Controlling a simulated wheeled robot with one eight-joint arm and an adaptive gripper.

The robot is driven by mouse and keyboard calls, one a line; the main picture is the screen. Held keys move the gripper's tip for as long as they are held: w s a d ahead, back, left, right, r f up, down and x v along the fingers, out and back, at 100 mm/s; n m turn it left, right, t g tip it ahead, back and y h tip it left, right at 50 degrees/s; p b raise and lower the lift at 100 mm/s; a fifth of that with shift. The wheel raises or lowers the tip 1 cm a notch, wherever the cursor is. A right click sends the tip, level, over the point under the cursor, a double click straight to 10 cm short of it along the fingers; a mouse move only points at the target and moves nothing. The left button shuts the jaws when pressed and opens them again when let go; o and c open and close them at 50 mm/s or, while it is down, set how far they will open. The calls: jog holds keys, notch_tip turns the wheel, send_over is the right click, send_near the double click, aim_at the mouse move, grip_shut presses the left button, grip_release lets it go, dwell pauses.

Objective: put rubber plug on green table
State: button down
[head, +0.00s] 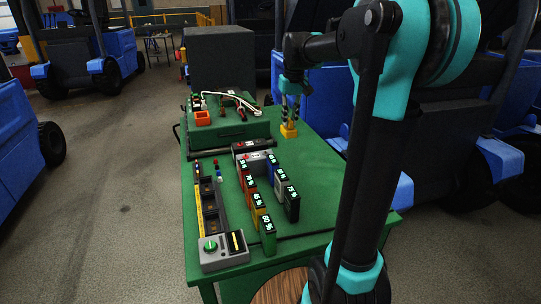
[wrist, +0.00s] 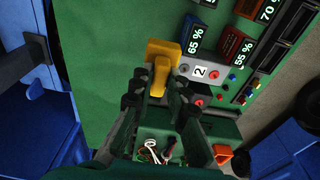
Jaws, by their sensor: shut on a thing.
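The rubber plug, as I take it, is the yellow piece (wrist: 163,52) between my fingertips in the wrist view, with a wide head and a narrower stem. It also shows in the head view (head: 289,131), at or just above the green table. My gripper (wrist: 158,92) is shut on its stem and points down; in the head view my gripper (head: 290,119) is over the table's back right part. The green table (head: 318,165) fills the middle of the head view. I cannot tell whether the plug touches it.
Several coloured blocks with percent labels (head: 268,236) stand on the table left of the plug. A grey box with a green knob (head: 222,250) is at the front. A green case (head: 230,133) with cables and an orange bin (head: 203,117) is at the back. The right side is bare.

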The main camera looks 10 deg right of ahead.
aim_at(291, 130)
notch_tip(291, 130, down, 19)
jog(key=shift+r, duration=0.1)
dwell(0.3)
jog(key=c, duration=1.9)
grip_release()
jog(key=o, duration=0.4)
jog(key=r, duration=0.4)
jog(key=s+r, duration=0.1)
jog(key=r, duration=0.7)
jog(key=shift+s+d, duration=0.15)
jog(key=shift+s, duration=0.1)
